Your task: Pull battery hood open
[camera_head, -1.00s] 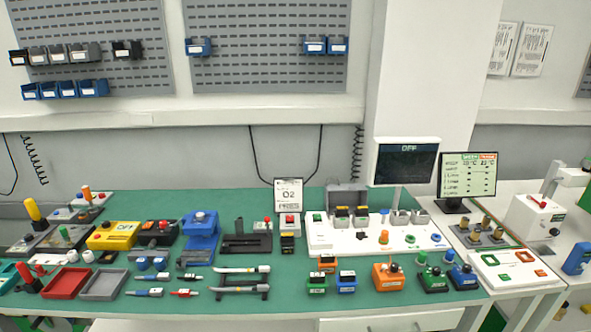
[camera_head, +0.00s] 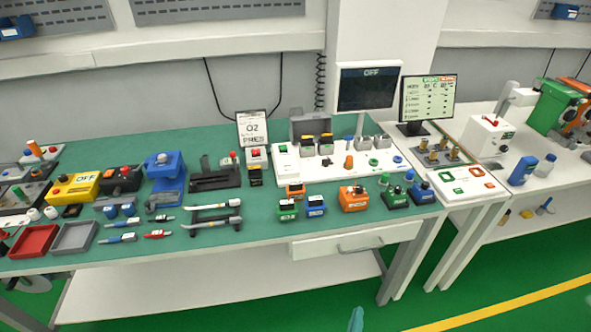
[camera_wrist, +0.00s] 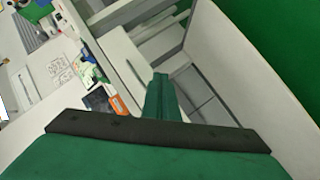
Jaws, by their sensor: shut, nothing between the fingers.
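A grey box-like cover (camera_head: 311,124) stands at the back of the white panel (camera_head: 292,168) on the green-topped bench, behind several dark, yellow-marked blocks (camera_head: 316,141). It looks like the battery hood, but I cannot tell for certain or see how far open it is. My gripper (camera_wrist: 160,98) has green fingers, shut together with nothing between them, in the wrist view. Its teal tip just shows at the bottom edge of the head view (camera_head: 356,320), in front of the bench and well away from the cover.
A dark "OFF" screen (camera_head: 367,88) stands behind the panel's right part, with a readout monitor (camera_head: 428,98) beside it. Orange, green and blue blocks (camera_head: 354,198) line the bench front. A drawer (camera_head: 356,241) is below. The green floor in front is clear.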

